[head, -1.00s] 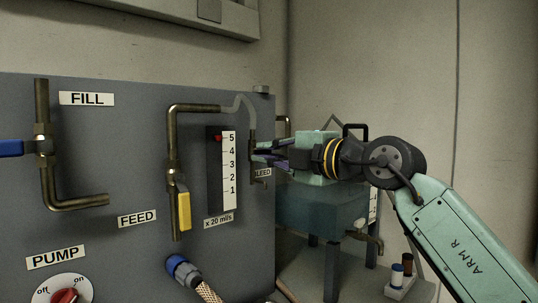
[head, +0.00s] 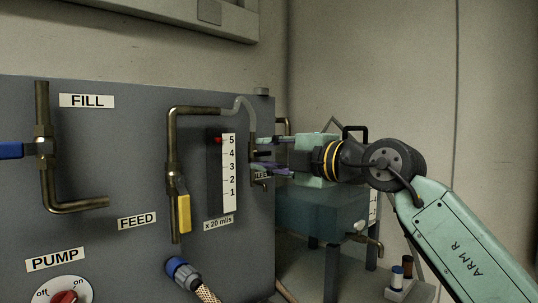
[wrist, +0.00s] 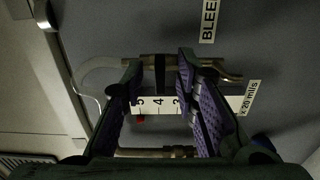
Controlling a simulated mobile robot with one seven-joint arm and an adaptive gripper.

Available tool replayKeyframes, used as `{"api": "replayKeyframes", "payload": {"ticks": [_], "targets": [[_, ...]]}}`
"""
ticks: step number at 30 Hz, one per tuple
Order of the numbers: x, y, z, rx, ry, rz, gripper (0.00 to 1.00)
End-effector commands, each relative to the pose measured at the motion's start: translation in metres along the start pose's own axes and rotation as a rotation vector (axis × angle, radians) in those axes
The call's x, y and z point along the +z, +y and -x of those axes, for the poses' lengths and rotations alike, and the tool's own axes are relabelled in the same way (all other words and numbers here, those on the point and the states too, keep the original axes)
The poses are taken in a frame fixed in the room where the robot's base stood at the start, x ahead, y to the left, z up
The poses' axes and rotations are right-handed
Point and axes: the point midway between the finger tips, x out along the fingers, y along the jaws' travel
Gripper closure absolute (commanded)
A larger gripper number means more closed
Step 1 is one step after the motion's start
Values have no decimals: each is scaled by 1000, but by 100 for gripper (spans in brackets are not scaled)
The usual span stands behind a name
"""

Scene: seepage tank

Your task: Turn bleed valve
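The bleed valve is on a thin vertical pipe (head: 253,150) at the panel's right edge, beside the partly hidden BLEED label (head: 262,175). In the wrist view the pipe (wrist: 225,75) runs across the picture, and the valve's short black handle (wrist: 160,72) shows between my fingers. My gripper (head: 262,154) is open in front of the valve, with one finger above and one below the handle. In the wrist view my gripper (wrist: 158,70) has visible gaps on both sides of the handle. Whether the fingertips touch the pipe, I cannot tell.
The grey panel (head: 120,110) carries a flow gauge (head: 228,170), the yellow feed valve handle (head: 183,212), the blue fill valve handle (head: 10,149) and the red pump knob (head: 65,297). Free room lies at the right.

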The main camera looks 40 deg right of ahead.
Motion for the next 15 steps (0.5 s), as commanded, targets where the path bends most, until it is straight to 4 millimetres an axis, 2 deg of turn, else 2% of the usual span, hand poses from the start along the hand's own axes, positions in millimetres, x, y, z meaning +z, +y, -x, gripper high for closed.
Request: {"api": "replayKeyframes", "payload": {"ticks": [5,12,15], "targets": [[1,0,15,2,-3,-2,72],[1,0,56,2,-2,-2,72],[1,0,67,0,-1,-1,72]]}}
